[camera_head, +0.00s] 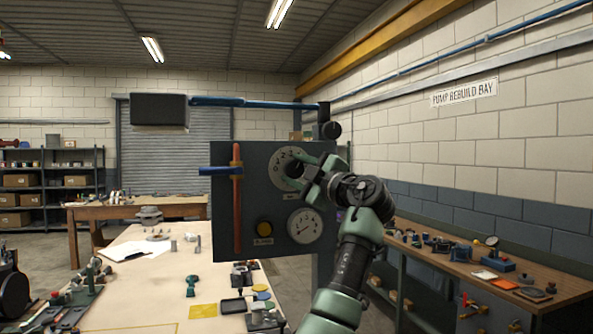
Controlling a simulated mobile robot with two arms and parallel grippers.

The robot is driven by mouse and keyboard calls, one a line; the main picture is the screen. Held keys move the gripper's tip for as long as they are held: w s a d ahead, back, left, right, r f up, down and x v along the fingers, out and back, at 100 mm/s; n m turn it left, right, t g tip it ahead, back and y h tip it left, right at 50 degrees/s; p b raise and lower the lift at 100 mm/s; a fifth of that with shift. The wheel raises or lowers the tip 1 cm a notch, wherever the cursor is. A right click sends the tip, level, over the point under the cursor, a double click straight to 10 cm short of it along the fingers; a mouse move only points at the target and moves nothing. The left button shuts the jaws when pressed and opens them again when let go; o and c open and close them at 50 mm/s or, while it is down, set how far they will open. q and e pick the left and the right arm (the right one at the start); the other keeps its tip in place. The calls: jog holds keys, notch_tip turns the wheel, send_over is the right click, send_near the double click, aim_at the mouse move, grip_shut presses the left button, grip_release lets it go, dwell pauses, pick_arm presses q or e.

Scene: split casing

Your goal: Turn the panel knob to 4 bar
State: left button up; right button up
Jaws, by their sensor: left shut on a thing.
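The grey control panel (268,198) stands upright at the middle of the view. The panel knob (293,170) is dark and sits in front of a round numbered dial (283,155) at the panel's upper right. My left gripper (306,171) is at the knob, its greenish fingers shut on it. The gripper and wrist cover the right part of the dial. The knob's pointer and the number it stands at are too small and hidden to read. A round white gauge (304,225) sits below; its needle reading is unclear. My right gripper is not in view.
An amber button (264,229) and a red vertical bar (238,200) with a blue handle (216,171) are on the panel. A workbench (142,292) with small parts and yellow mats lies at front left. Another bench (562,283) runs along the right wall.

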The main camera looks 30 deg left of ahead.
pick_arm(q)
jog(key=o, duration=1.3)
jog(key=shift+o, duration=0.2)
jog(key=shift+s+d+f, duration=0.1)
jog(key=shift+d+f, duration=0.1)
jog(key=shift+d, duration=0.15)
jog(key=b+v, duration=0.3)
jog(key=v, duration=0.4)
jog(key=shift+b, duration=0.4)
jog(key=shift+r, duration=0.1)
